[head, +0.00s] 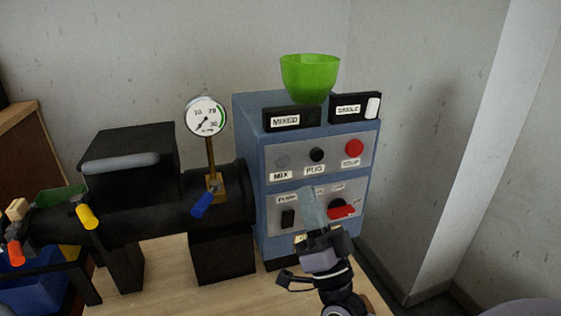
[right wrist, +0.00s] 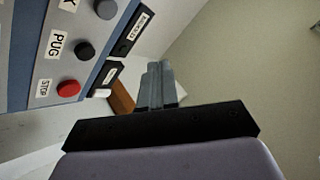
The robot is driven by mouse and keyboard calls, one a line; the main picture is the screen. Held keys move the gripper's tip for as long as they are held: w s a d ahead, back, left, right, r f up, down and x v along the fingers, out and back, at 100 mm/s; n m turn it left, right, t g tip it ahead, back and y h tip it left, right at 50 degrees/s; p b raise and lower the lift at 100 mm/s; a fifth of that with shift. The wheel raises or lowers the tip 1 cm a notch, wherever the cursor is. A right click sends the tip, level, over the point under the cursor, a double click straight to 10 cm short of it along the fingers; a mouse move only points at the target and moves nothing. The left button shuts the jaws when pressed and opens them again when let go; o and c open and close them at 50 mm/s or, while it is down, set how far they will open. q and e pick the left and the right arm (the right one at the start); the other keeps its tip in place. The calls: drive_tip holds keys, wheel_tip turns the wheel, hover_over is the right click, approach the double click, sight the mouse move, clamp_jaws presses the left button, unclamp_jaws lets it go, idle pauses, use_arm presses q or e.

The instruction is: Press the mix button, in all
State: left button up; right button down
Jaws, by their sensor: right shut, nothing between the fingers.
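The mix button (head: 282,160) is a round grey button at the upper left of the blue control box, above its MIX label. In the right wrist view the grey button (right wrist: 106,9) shows at the top edge, unobstructed. To its right in the head view are the black PUG button (head: 317,155) and the red STOP button (head: 353,148). My right gripper (head: 308,193) is shut and empty, in front of the lower panel, below the button row. In the right wrist view its closed fingers (right wrist: 154,75) point past the box. My left gripper is not in view.
A green bowl (head: 310,75) sits on top of the box behind the MIXED sign (head: 292,118). A black machine (head: 150,208) with a pressure gauge (head: 206,116) stands left. The lower panel has a black switch (head: 288,219) and a red knob (head: 341,211). Walls stand behind and right.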

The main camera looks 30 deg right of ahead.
sight(282, 160)
drive_tip(key=w+d+b, duration=0.2)
drive_tip(key=w+b, duration=0.1)
drive_tip(key=w, duration=0.5)
drive_tip(key=shift+w, duration=0.3)
idle(1.4)
drive_tip(key=shift+w, duration=0.15)
idle(0.4)
drive_tip(key=shift+w+d, duration=0.1)
drive_tip(key=shift+w, duration=0.2)
drive_tip(key=shift+w+d+b, duration=0.1)
drive_tip(key=shift+w+b, duration=0.25)
drive_tip(key=shift+w, duration=0.05)
idle(0.6)
drive_tip(key=shift+w+d+r, duration=0.1)
drive_tip(key=shift+w, duration=0.15)
idle(0.7)
